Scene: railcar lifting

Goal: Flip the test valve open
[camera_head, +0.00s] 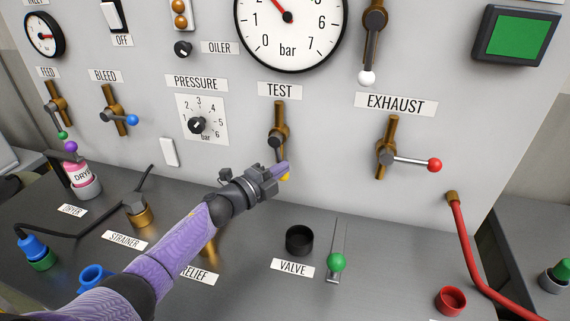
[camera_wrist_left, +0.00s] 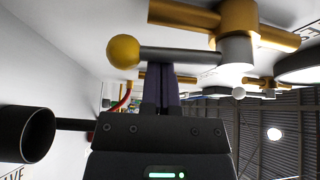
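The TEST valve (camera_head: 279,138) is a brass body on the grey panel, above and left of the EXHAUST valve. Its grey lever hangs down, and its yellow knob (camera_head: 285,178) shows just below my left fingertips. In the left wrist view the yellow knob (camera_wrist_left: 123,51) and lever (camera_wrist_left: 178,55) lie across the fingertips, with the brass body (camera_wrist_left: 238,18) at upper right. My left gripper (camera_head: 283,168) has its purple fingers together, and they also show in the left wrist view (camera_wrist_left: 162,80). The fingers are at the lever, not around it; I cannot tell whether they touch. My right gripper is out of view.
The EXHAUST valve (camera_head: 388,157) with a red-knobbed lever is to the right. The BLEED valve (camera_head: 112,112) and PRESSURE dial (camera_head: 198,124) are to the left. Below, a black cup (camera_head: 299,240) and green-knobbed lever (camera_head: 336,262) stand on the desk. A red hose (camera_head: 468,250) is at right.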

